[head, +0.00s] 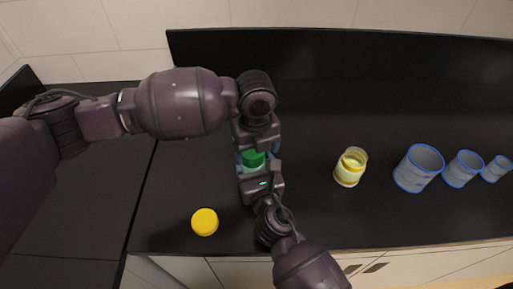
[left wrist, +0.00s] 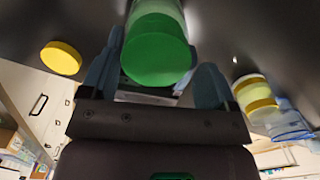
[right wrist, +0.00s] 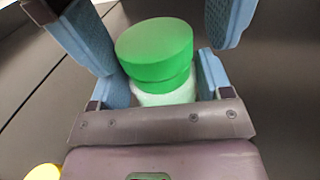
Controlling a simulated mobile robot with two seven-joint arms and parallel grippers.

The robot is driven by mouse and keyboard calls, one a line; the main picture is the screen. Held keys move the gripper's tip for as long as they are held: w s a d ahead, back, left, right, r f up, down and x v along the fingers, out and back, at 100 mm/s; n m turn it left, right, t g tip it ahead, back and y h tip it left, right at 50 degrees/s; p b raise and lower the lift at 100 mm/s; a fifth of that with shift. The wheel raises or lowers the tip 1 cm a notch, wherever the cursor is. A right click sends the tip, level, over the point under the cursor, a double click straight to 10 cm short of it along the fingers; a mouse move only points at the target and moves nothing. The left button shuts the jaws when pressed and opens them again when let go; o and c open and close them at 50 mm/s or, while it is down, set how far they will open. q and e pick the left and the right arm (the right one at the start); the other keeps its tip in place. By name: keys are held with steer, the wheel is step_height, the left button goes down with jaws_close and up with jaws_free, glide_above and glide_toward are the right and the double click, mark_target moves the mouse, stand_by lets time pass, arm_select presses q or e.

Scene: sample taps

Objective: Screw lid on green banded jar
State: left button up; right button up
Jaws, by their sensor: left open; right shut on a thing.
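The green banded jar (right wrist: 168,95) stands upright on the counter with the green lid (right wrist: 155,45) on top; a green band shows just under the lid. In the head view the lid (head: 253,160) sits between my two grippers, which hide most of the jar. My right gripper (right wrist: 165,85) is shut on the jar's body from the front side. My left gripper (left wrist: 158,75) is open at the far side, its blue fingers on either side of the lid with a gap. I cannot tell how tightly the lid is seated.
A yellow lid (head: 204,222) lies on the counter at front left. A yellow banded jar (head: 350,167) stands to the right, with blue-rimmed clear cups (head: 418,168) farther right. A dark back panel (head: 330,80) rises behind. The counter between the jars is clear.

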arm_select(q)
steer(key=shift+s+r, duration=0.15)
steer(key=shift+r, duration=1.9)
